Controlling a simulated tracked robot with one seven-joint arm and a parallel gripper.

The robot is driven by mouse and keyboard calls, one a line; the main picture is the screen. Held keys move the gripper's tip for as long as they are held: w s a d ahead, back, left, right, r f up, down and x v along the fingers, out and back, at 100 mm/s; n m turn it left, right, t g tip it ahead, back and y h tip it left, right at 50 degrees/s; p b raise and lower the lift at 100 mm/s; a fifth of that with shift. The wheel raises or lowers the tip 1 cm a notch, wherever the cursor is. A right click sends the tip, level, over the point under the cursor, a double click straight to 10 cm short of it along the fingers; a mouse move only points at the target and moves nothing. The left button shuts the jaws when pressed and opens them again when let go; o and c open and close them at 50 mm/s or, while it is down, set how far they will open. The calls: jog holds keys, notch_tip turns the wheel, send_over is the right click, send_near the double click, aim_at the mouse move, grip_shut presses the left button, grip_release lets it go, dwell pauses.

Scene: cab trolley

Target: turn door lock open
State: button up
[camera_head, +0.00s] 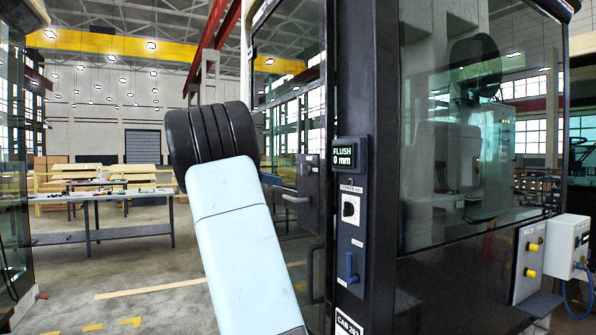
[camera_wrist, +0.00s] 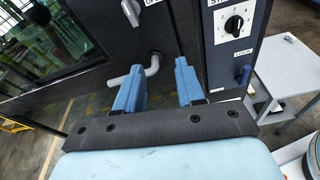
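The door lock is a small blue lever (camera_head: 351,267) on the dark post of the cab, below a white dial plate. In the wrist view the lever (camera_wrist: 244,75) hangs upright at the right, under a "LOCK" label. My gripper (camera_wrist: 158,80) is open, its two blue fingers apart with nothing held between them. It is left of the lever and not touching it. A grey door handle (camera_wrist: 152,66) shows beyond the fingers, partly hidden by the left one.
A rotary dial (camera_head: 350,209) sits above the lever, and a display (camera_head: 345,154) above that reads "FLUSH 0 mm". The bent grey door handle (camera_head: 294,198) sticks out from the door, left of the post. A grey control box (camera_head: 566,245) stands at the right.

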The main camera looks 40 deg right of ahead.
aim_at(304, 170)
jog(key=w+r+n+g+h, duration=0.1)
jog(key=w+r+h, duration=0.1)
jog(key=w+r, duration=0.15)
jog(key=x, duration=1.3)
jog(key=shift+d, duration=0.2)
jog(key=shift+w, duration=0.1)
jog(key=shift+c, duration=0.4)
grip_shut()
jog(key=shift+a, duration=0.1)
